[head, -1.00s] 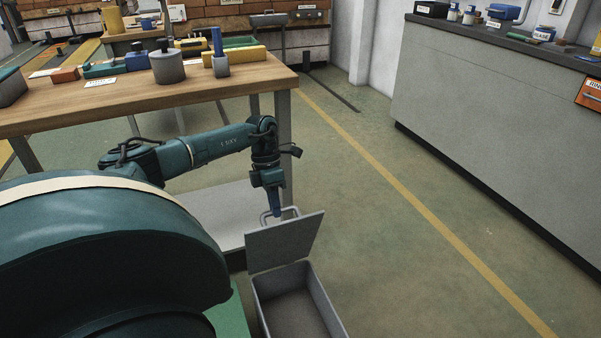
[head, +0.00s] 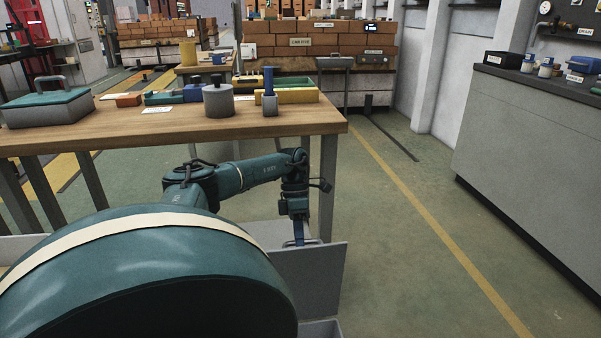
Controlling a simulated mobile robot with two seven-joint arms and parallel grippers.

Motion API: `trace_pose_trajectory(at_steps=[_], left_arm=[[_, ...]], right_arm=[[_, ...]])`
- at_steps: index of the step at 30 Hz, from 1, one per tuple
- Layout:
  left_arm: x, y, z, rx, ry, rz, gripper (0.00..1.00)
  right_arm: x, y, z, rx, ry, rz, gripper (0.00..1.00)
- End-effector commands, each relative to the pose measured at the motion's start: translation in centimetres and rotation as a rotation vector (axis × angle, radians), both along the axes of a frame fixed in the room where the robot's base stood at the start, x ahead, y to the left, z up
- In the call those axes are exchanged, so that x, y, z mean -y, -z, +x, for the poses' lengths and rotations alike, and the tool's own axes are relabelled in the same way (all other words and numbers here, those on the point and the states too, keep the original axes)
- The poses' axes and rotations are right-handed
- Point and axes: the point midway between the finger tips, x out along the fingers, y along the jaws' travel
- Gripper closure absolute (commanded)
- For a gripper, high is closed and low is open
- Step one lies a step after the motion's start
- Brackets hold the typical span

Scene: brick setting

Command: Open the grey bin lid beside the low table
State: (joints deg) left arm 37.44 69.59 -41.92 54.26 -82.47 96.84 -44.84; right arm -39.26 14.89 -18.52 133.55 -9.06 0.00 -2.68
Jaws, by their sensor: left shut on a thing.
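The grey bin (head: 322,328) stands on the floor beside the table, mostly cut off by the bottom edge of the head view. Its flat grey lid (head: 312,278) is swung up and stands open, close to upright. My left gripper (head: 299,241) is at the lid's top edge, shut on the lid handle, which it mostly hides. The wooden-topped table (head: 165,130) is to the left of and behind the bin. My right gripper is not in view.
On the table are a green-lidded box (head: 47,107), a grey round pot (head: 218,101) and several small blocks. A long grey counter (head: 530,140) runs along the right. The green floor (head: 420,270) between bin and counter is clear.

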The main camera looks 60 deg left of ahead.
Motion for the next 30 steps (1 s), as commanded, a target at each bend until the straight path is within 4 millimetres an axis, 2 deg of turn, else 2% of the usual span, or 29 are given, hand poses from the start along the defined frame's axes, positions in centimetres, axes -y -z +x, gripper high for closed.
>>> trace_pose_trajectory(at_steps=[1,2,10,19,30], left_arm=[[0.2,0.9,-0.4,-0.021,0.004,0.003,1.00],[0.2,0.9,-0.4,-0.021,0.004,0.003,0.87],[0.1,0.5,-0.3,-0.014,0.003,0.001,0.66],[-0.1,-0.2,-0.1,-0.008,0.003,0.001,0.66],[-2.4,-5.3,1.0,-0.008,0.001,0.000,0.66]], right_arm=[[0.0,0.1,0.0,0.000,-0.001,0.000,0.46],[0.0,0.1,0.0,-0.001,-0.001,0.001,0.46],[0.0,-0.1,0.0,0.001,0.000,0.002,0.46],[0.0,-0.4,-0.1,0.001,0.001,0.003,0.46],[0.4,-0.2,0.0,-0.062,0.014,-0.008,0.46]])
